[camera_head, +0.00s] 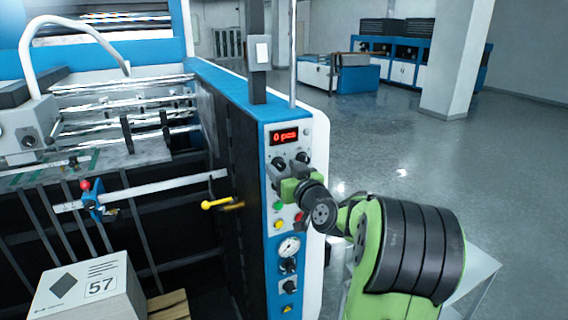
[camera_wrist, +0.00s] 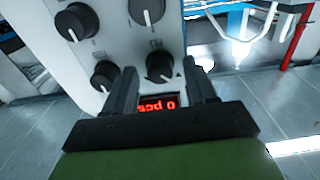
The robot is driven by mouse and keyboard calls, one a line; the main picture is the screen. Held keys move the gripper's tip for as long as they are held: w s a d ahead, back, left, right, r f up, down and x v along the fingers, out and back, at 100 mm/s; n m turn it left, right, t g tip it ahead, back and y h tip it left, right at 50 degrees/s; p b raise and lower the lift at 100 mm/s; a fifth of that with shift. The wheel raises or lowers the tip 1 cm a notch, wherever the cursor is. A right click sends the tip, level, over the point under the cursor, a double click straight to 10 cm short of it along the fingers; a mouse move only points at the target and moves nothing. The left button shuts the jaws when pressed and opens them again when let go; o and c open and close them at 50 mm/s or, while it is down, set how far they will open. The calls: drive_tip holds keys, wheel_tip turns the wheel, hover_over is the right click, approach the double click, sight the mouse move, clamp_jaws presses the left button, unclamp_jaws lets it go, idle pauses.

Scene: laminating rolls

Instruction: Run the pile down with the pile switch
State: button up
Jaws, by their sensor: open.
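The blue and white control panel (camera_head: 268,185) has a red display reading "0 pcs" (camera_head: 284,136) with dark rotary knobs below it. My gripper (camera_head: 284,174) is at the panel, just under the upper knobs. In the wrist view, my gripper (camera_wrist: 160,68) is open. Its two fingers stand on either side of a black knob (camera_wrist: 160,67) with a white pointer; contact cannot be told. Three other knobs show nearby, one of them beside the left finger (camera_wrist: 104,75). I cannot read which label marks the pile switch. A box marked 57 (camera_head: 70,292) lies at lower left.
Below my gripper are a green button (camera_head: 278,206), a red button (camera_head: 299,216), a yellow button (camera_head: 277,225), a gauge (camera_head: 289,248) and more knobs. A yellow-handled lever (camera_head: 218,204) sticks out left of the panel. Open floor (camera_head: 400,150) lies right.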

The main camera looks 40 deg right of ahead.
drive_tip(key=shift+w+d, duration=0.1)
drive_tip(key=shift+c, duration=1.2)
drive_tip(key=shift+f, duration=0.1)
clamp_jaws()
drive_tip(key=shift+m, duration=0.3)
drive_tip(key=m+b, duration=0.1)
drive_tip(key=m, duration=0.3)
drive_tip(key=shift+b, duration=0.3)
drive_tip(key=m, duration=0.4)
drive_tip(key=shift+m, duration=0.3)
